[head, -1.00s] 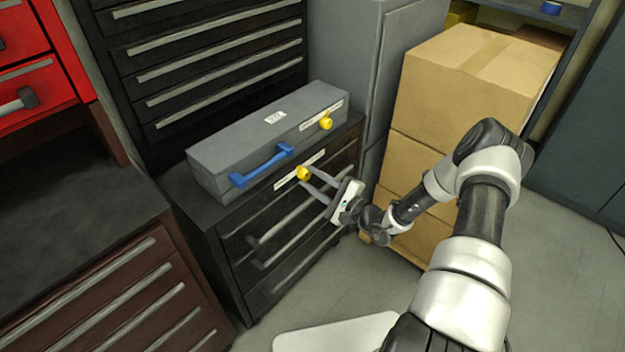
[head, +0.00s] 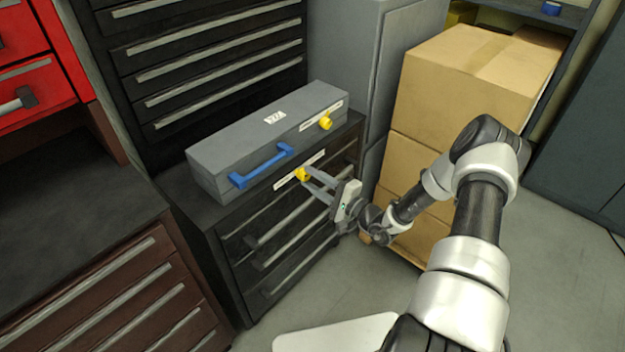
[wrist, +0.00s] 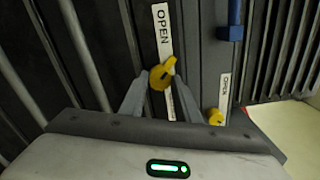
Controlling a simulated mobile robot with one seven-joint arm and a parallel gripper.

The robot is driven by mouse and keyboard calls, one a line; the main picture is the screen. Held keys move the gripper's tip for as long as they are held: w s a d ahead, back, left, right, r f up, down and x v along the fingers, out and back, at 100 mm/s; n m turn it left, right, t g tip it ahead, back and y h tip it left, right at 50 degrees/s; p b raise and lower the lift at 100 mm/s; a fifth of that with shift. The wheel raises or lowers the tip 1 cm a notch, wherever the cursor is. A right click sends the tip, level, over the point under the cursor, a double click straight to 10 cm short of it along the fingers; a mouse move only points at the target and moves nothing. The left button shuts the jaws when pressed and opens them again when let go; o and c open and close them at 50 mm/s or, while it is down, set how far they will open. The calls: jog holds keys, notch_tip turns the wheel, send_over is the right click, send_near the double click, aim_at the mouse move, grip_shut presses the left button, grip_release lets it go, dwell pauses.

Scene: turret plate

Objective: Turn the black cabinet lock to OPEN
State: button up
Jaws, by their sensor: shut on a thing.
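The black cabinet (head: 232,245) is a low drawer unit. Its lock is a yellow knob (head: 303,175) beside a white label strip (head: 287,182) on the top front edge. In the wrist view the yellow knob (wrist: 160,78) sits between my fingertips, its lobe tilted to the upper right. A white label reading OPEN (wrist: 162,30) is above it, and another label is partly hidden below it. My gripper (head: 310,178) reaches in from the right and is shut on the knob; it also shows in the wrist view (wrist: 160,88).
A grey box (head: 240,135) with a blue handle (head: 262,166) lies on the cabinet; it has a second yellow knob (head: 325,122) and its own OPEN label (wrist: 225,92). Stacked cardboard boxes (head: 470,80) stand at the right. Clear floor (head: 310,285) lies in front.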

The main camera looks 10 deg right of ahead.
jog(key=o, duration=1)
jog(key=shift+o, duration=0.2)
jog(key=p+v, duration=0.1)
jog(key=v, duration=1.6)
jog(key=shift+s+d, duration=0.2)
